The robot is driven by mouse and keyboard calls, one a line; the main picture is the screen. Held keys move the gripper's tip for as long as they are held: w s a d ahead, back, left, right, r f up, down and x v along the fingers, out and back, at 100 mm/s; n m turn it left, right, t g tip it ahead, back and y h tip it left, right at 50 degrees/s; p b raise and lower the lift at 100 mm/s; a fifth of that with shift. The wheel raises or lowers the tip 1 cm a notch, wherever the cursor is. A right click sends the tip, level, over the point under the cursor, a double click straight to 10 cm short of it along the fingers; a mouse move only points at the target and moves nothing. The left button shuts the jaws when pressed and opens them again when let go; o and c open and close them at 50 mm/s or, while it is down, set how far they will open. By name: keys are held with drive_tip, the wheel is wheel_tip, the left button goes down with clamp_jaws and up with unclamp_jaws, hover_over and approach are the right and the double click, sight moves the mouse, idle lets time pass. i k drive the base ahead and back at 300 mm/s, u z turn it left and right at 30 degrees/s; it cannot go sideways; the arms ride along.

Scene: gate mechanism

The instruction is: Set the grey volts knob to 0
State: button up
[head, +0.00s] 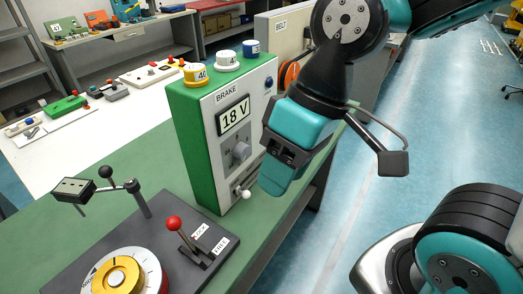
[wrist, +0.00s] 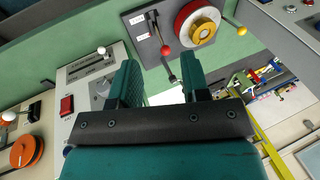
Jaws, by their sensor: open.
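The grey volts knob (head: 241,152) is on the light face of the green brake box (head: 183,135), below a display (head: 234,116) reading 18 V. My gripper (head: 279,172) is open and empty, just right of the knob and apart from it in the head view. In the wrist view my gripper (wrist: 160,82) shows both fingers spread with nothing between them. A grey panel (wrist: 80,132) lies left of the fingers there. A grey rounded shape on it is partly hidden by the left finger; I cannot tell whether it is the knob.
A small white-tipped lever (head: 243,192) sticks out below the knob. Yellow (head: 196,74), white (head: 227,60) and blue (head: 251,48) caps top the box. A red-ball lever (head: 175,224) and yellow dial (head: 118,273) stand at the front left. Open floor lies right of the bench.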

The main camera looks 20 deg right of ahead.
sight(241, 152)
drive_tip(key=z, duration=0.55)
drive_tip(key=k, duration=0.95)
drive_tip(key=u, duration=0.4)
